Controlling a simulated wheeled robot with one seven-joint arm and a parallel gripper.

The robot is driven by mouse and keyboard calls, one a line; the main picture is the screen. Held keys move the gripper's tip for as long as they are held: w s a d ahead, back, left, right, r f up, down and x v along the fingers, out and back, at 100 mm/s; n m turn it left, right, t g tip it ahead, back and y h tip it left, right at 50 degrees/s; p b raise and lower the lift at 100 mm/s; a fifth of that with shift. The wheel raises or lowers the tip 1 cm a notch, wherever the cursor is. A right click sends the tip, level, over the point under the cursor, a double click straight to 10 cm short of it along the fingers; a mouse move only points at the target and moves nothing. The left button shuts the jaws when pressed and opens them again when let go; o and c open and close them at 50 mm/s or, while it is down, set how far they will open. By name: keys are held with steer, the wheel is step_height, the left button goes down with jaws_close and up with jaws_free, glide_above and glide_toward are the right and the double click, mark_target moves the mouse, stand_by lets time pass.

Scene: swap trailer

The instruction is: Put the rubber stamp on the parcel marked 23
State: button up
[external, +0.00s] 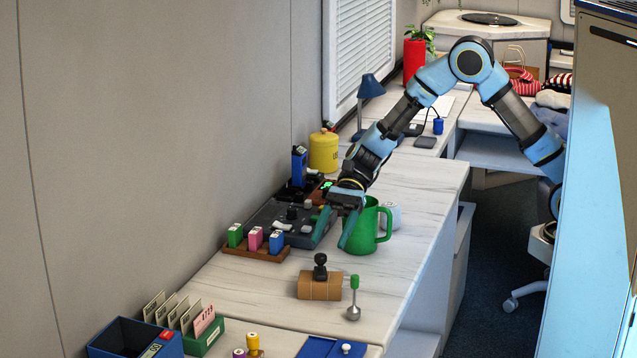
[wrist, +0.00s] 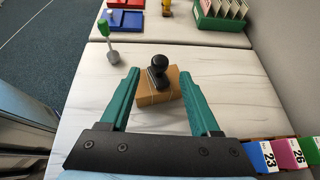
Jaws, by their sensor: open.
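A black round-knobbed rubber stamp (external: 320,265) stands upright on a brown block (external: 320,287) on the white worktop. The stamp (wrist: 159,64) and the block (wrist: 154,99) also show in the wrist view; no number is readable on the block. A blue item marked 23 (wrist: 260,156) is at the lower right there, beside a pink one marked 26; in the external view the blue item (external: 277,241) stands in a wooden holder. My gripper (external: 331,242) is open and empty above the worktop. In the wrist view its fingers (wrist: 159,74) appear either side of the stamp, with nothing held.
A green mug (external: 363,228) stands close beside my gripper. A dark grey device (external: 283,222) lies behind the wooden holder (external: 255,251). A green-handled tool (external: 354,298) is right of the brown block. A green card box (external: 205,340) and blue trays are at the near end.

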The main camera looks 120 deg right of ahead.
steer(key=s+a+n+g, duration=0.2)
steer(key=s+a+n, duration=0.1)
steer(key=a, duration=0.1)
steer(key=s+a+f+n+g+h, duration=0.1)
steer(key=s+a+n+g, duration=0.1)
steer(key=s+a+n, duration=0.1)
steer(key=s+a+f+n+g, duration=0.1)
steer(key=s+a+n+g, duration=0.1)
steer(key=s+a+n, duration=0.1)
steer(key=shift+s+a+f+h, duration=0.1)
steer(key=shift+s+a+h, duration=0.15)
steer(key=shift+a, duration=0.2)
steer(key=shift+s+a+f+h, duration=0.1)
steer(key=shift+s+a+h, duration=0.1)
steer(key=shift+a, duration=0.2)
steer(key=s+a+n+h, duration=0.3)
steer(key=s+n, duration=0.3)
steer(key=n, duration=0.3)
steer(key=s+a+f+n+g+h, duration=0.1)
steer(key=s+a+n+h, duration=0.2)
steer(key=s+n, duration=0.4)
steer(key=shift+s+a+n+g, duration=0.15)
steer(key=shift+a+n+g, duration=0.2)
steer(key=shift+n, duration=0.55)
